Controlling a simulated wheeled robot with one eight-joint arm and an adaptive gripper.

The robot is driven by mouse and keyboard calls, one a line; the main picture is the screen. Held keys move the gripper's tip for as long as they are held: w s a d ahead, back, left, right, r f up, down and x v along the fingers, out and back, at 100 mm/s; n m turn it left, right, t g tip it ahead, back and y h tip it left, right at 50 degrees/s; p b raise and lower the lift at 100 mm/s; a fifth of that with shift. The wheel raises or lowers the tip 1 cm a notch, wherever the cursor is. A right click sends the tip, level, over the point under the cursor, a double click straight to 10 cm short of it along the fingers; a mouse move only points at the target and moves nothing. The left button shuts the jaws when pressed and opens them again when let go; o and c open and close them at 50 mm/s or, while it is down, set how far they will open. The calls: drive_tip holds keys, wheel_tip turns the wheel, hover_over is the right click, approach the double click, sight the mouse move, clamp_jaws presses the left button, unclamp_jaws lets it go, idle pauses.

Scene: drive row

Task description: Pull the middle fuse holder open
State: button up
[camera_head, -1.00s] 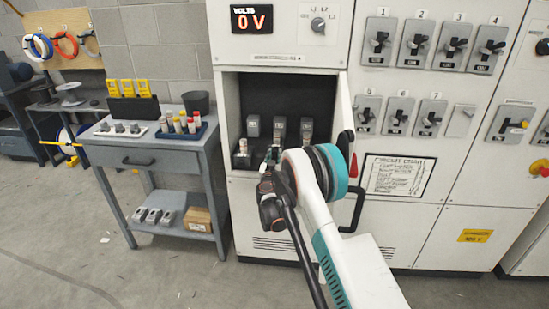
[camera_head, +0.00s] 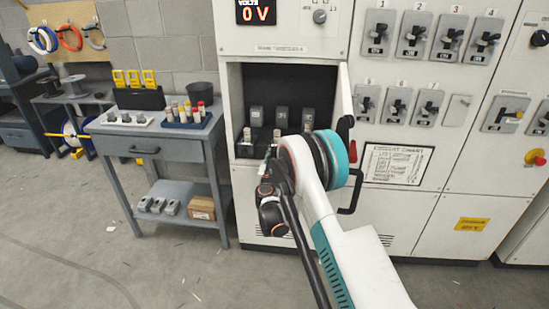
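Three grey fuse holders stand in a row in the dark open bay of the white cabinet. They are the left one (camera_head: 257,116), the middle one (camera_head: 282,117) and the right one (camera_head: 308,119). A pale fuse-like cylinder (camera_head: 247,134) shows low in front of the left holder, and another pale piece (camera_head: 277,135) shows below the middle one. My gripper (camera_head: 268,165) is at the front of the bay, below the middle holder in the picture. Its fingers are small and largely hidden by my wrist, so I cannot tell whether they hold or touch anything. The right holder's lower part is hidden by my arm.
The bay's open door (camera_head: 345,105), with a black handle (camera_head: 352,192), stands close to the right of my arm. A workbench (camera_head: 165,150) with meters and a blue tray of fuses (camera_head: 187,118) stands to the left.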

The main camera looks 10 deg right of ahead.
drive_tip(key=shift+o, duration=1.2)
drive_tip(key=v, duration=1.2)
